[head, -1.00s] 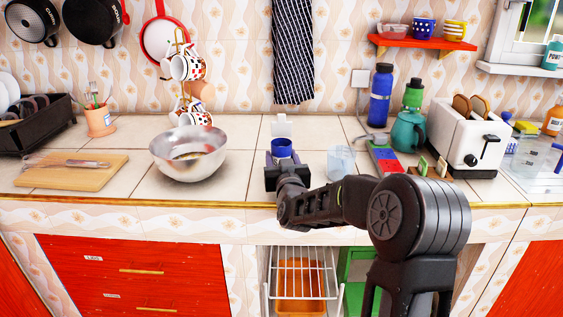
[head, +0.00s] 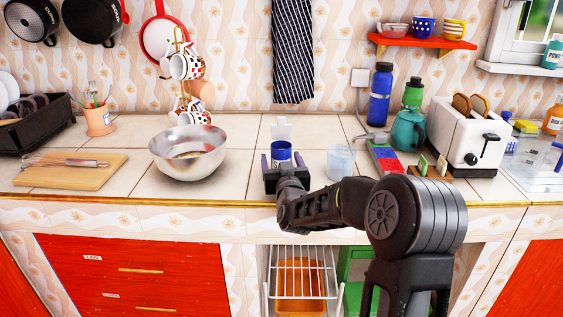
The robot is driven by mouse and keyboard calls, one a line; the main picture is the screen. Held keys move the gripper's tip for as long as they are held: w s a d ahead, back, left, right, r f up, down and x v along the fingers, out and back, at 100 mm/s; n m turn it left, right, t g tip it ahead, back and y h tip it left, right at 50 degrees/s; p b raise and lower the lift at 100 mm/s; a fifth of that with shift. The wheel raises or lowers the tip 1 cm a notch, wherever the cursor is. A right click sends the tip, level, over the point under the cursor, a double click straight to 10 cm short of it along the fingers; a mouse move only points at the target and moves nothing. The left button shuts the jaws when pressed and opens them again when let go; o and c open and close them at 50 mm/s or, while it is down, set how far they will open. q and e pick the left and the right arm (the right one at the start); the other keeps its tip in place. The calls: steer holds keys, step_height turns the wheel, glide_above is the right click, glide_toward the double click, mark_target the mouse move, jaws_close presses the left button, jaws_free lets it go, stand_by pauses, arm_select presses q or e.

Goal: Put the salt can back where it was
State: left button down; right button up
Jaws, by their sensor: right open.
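My right gripper (head: 281,160) reaches over the front edge. Its two fingers are open, one on each side of the can, with a gap visible beside it. The gripper's body hides the can's lower part. My left gripper is not in view.
A clear glass (head: 340,161) stands close to the right of my gripper. A metal bowl (head: 188,153) is to the left. Tiles between bowl and can are clear.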

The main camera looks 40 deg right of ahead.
steer(key=shift+s+r, duration=0.1)
steer(key=shift+r, duration=0.1)
steer(key=v, duration=1.2)
steer(key=shift+f, duration=0.1)
